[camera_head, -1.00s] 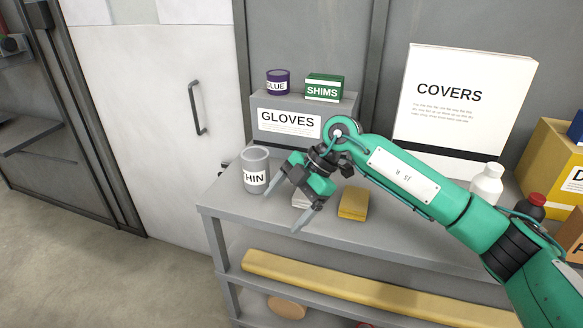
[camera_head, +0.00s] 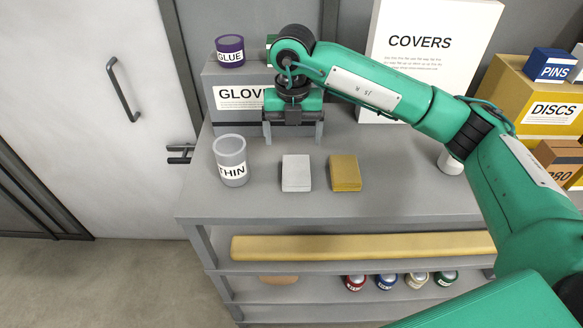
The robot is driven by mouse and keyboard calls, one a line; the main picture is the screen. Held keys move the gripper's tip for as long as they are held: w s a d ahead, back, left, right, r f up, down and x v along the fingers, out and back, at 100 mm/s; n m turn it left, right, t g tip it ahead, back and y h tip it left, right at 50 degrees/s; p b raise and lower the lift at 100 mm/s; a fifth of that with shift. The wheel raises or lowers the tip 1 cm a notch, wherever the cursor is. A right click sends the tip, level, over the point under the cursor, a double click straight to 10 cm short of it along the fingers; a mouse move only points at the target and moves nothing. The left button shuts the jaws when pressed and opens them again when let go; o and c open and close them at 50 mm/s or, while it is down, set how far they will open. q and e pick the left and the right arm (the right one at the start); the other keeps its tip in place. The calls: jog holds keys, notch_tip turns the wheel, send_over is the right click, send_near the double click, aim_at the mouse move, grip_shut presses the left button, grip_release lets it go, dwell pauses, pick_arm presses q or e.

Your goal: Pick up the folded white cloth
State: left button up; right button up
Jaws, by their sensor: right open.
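The folded white cloth (camera_head: 296,173) lies flat on the top of the grey shelf unit, between a grey cup and a folded yellow cloth (camera_head: 345,173). My right gripper (camera_head: 293,141) is open and empty, its two fingers pointing down. It appears above and behind the white cloth, in front of the gloves box, and does not hold the cloth. The white cloth is in full view. My left gripper is not in view.
The grey cup labelled THIN (camera_head: 231,160) stands left of the white cloth. Behind are the gloves box (camera_head: 228,90), a purple glue tin (camera_head: 230,51) and the covers box (camera_head: 425,60). A white bottle (camera_head: 449,163) stands right. The front shelf top (camera_head: 300,206) is clear.

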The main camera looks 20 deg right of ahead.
jog(key=p, duration=0.1)
send_over(296, 168)
jog(key=f, duration=0.2)
jog(key=w+f, duration=0.1)
jog(key=f, duration=0.1)
jog(key=shift+a+f, duration=0.15)
jog(key=shift+s+a+f, duration=0.1)
jog(key=shift+a+f, duration=0.05)
jog(key=shift+f, duration=0.1)
jog(key=shift+f+p, duration=0.1)
jog(key=shift+p, duration=0.2)
jog(key=f+p, duration=0.2)
jog(key=f, duration=0.1)
jog(key=s+f+p, duration=0.1)
jog(key=shift+d+f, duration=0.25)
jog(key=shift+d, duration=0.1)
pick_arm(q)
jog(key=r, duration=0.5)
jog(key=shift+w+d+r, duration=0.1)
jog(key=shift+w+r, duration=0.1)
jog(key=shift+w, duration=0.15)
pick_arm(e)
jog(key=shift+a+f, duration=0.1)
jog(key=shift+f, duration=0.25)
jog(key=shift+c, duration=0.5)
jog(key=c, duration=1)
